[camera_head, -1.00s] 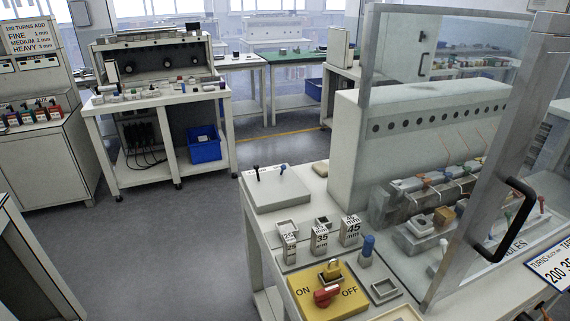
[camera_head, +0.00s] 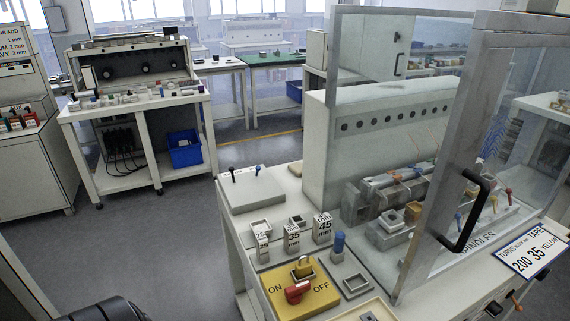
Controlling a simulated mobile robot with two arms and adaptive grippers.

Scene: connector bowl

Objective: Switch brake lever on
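A yellow panel (camera_head: 303,297) marked ON on the left and OFF on the right lies on the near bench. A red handle (camera_head: 297,291) and a brass padlock (camera_head: 302,268) are on it. Behind it, a white box (camera_head: 252,192) carries a black-knobbed lever (camera_head: 232,173) and a blue-knobbed lever (camera_head: 258,169), both standing up. No label shows which is the brake lever. Neither gripper is in view. A dark rounded part at the bottom left seems to belong to my arm.
A machine (camera_head: 385,140) stands behind a clear guard with a metal frame and black handle (camera_head: 465,212). Blocks marked 25, 35 and 45 (camera_head: 323,228), a blue peg (camera_head: 339,243) and small trays (camera_head: 355,284) crowd the bench. Open floor lies to the left.

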